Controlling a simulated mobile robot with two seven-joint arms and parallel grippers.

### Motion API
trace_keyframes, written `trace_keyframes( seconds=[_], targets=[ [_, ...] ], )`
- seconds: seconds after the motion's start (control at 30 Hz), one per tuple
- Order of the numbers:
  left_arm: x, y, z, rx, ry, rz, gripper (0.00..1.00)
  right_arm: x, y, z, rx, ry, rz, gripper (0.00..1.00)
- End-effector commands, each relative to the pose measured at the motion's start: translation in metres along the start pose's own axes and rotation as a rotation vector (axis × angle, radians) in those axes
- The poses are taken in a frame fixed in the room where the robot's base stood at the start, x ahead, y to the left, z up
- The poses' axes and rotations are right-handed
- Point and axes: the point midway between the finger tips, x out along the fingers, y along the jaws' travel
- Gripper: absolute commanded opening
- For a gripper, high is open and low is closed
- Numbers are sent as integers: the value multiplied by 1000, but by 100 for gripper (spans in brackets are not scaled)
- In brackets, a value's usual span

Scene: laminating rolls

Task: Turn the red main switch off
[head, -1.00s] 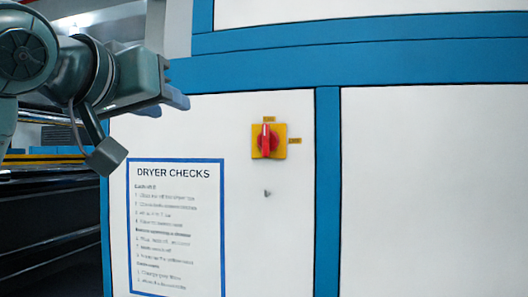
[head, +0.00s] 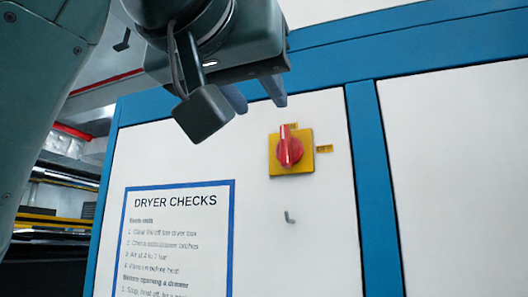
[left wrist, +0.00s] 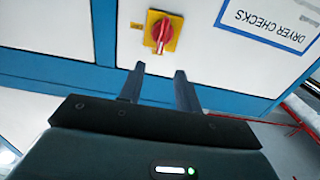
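The red main switch (head: 289,151) is a rotary knob on a yellow square plate (head: 305,160), fixed to a white panel. Its handle stands nearly upright in the head view, in line with the small yellow label above the plate. It also shows in the left wrist view (left wrist: 162,30), beyond the fingertips. My left gripper (head: 258,105) is above and left of the switch in the head view, apart from it. Its two fingers are spread with nothing between them, as the left wrist view (left wrist: 160,70) shows. My right gripper is not in view.
A blue-framed "DRYER CHECKS" sheet (head: 178,235) is on the panel left of the switch. Blue frame strips (head: 375,180) border the panel. The panel around the switch is otherwise clear.

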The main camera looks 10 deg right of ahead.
Motion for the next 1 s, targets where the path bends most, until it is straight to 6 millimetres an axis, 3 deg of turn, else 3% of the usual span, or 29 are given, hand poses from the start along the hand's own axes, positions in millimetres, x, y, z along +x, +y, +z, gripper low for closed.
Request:
trace_keyframes(
  seconds=[0.3, 0.5, 0.93, 1.0],
  targets=[
    [69, 0, 0, -1, -4, -2, 34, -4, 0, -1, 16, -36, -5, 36],
    [96, 0, 0, 0, -3, -1, 34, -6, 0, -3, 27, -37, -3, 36],
    [105, 0, 0, 0, 0, 0, 34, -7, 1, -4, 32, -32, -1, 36],
    [105, 0, 0, 0, 0, 0, 28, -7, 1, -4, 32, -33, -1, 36]
  ],
)
